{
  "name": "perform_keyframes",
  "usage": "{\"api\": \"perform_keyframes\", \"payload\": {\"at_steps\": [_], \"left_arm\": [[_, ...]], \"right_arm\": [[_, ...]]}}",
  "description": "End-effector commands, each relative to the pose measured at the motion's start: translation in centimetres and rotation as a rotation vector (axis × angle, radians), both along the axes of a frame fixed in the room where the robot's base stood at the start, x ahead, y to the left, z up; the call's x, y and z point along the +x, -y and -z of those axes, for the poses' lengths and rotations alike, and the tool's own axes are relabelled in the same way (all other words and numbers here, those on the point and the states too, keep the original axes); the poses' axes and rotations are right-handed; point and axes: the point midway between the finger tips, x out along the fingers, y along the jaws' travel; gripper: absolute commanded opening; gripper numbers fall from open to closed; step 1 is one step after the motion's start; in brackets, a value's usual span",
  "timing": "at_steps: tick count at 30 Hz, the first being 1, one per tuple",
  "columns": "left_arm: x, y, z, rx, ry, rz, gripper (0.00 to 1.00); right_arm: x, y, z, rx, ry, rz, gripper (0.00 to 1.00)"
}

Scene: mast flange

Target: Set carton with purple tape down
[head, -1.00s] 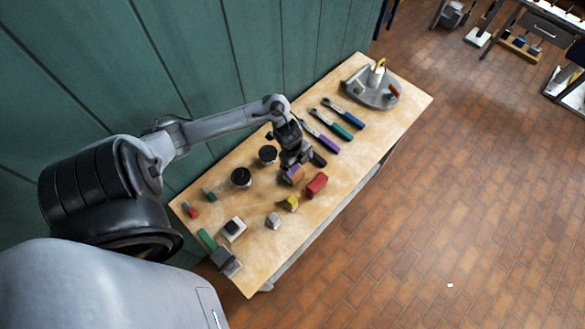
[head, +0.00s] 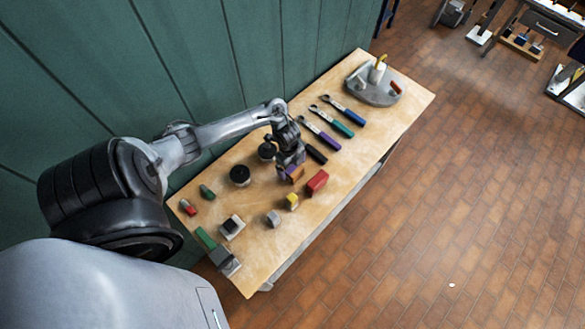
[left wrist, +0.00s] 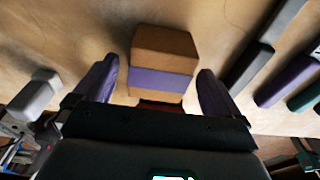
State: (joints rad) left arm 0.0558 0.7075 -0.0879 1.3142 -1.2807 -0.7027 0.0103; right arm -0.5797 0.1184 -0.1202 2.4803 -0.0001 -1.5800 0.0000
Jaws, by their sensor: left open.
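The carton with purple tape (left wrist: 165,48) is a brown box with a purple band (left wrist: 160,80). In the left wrist view it lies between and slightly beyond my left gripper's two fingers, with a gap on each side. In the head view the carton (head: 298,174) is near the middle of the wooden table (head: 262,247), partly hidden by my left gripper (head: 289,168). The open left gripper (left wrist: 155,85) points down over it. The carton appears to rest on the table top; its underside is hidden. My right gripper is out of view.
A red box (head: 317,182) is close to the carton's right, and a yellow block (head: 292,201) is in front. Dark-topped cans (head: 240,175) stand to the left. Several handled tools (head: 338,128) and a grey stand (head: 373,90) lie further back. Bare wood shows at the right front edge.

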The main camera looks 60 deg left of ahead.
Motion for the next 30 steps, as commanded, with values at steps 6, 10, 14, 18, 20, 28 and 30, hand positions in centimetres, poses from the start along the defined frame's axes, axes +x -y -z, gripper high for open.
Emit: {"api": "perform_keyframes", "payload": {"at_steps": [6,10,14,18,20,28,30], "left_arm": [[0.1,0.4,2.4,0.000,0.000,-0.001,0.98],[0.2,0.4,2.7,0.002,0.002,0.000,0.98],[0.2,0.4,2.7,0.002,0.002,0.000,0.98],[0.2,0.4,2.7,0.002,0.002,0.000,0.84],[0.2,0.4,2.7,0.001,0.001,0.000,0.75],[0.1,0.4,2.7,0.001,0.001,0.000,0.34],[0.2,0.4,2.6,0.002,0.002,0.000,0.27]], "right_arm": [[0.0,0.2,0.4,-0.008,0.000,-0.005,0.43],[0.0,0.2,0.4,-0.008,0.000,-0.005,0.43],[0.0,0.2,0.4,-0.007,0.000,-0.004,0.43],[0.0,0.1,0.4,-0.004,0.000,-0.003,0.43],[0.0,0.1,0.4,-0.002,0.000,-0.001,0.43],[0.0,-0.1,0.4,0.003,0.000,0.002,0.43],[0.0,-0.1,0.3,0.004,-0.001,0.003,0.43]]}}
